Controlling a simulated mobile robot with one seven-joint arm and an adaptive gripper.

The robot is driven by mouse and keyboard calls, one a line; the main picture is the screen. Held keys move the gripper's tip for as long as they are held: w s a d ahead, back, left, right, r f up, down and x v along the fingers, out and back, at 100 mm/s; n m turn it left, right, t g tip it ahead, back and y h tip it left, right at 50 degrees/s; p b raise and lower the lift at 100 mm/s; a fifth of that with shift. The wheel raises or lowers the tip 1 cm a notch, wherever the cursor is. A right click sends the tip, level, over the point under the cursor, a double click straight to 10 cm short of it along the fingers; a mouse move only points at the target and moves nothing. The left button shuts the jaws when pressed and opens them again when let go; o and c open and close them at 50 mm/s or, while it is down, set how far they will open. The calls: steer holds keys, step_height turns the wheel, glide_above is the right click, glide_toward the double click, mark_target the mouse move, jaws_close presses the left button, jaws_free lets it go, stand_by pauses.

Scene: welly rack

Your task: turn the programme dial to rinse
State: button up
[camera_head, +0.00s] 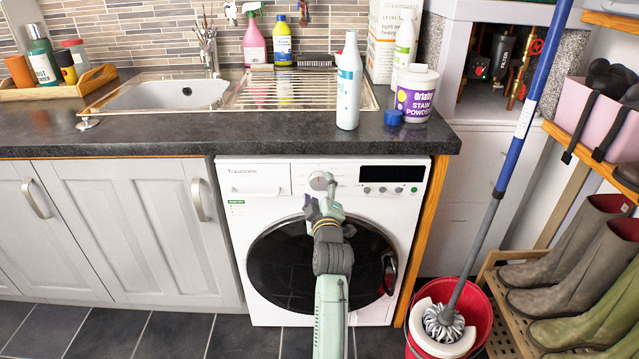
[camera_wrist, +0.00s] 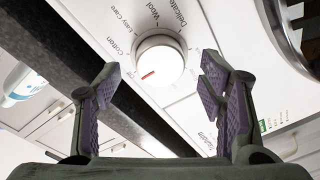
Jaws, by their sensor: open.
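The programme dial (camera_head: 319,180) is a round white knob on the upper front of the white washing machine (camera_head: 258,205). In the wrist view the dial (camera_wrist: 160,58) is ringed by printed words; Cotton, Easy Care, Wool and Delicates are readable. I cannot make out the word rinse. The dial's red mark points to the lower left of the wrist picture, on the side of a small label I cannot read clearly. My gripper (camera_wrist: 163,72) is open, its two purple-padded fingers on either side of the dial with gaps showing. In the head view my gripper (camera_head: 323,201) is just below the dial.
A dark worktop (camera_head: 240,135) overhangs the machine, with a white bottle (camera_head: 349,85) and a stain powder tub (camera_head: 416,92) near its edge. A blue-handled mop (camera_head: 520,125) leans from a red bucket (camera_head: 480,312) at the right. Boots (camera_head: 575,262) stand on a rack beyond.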

steer(key=shift+w+a, duration=0.1)
steer(key=shift+w, duration=0.95)
steer(key=c, duration=1.2)
steer(key=shift+o, duration=0.2)
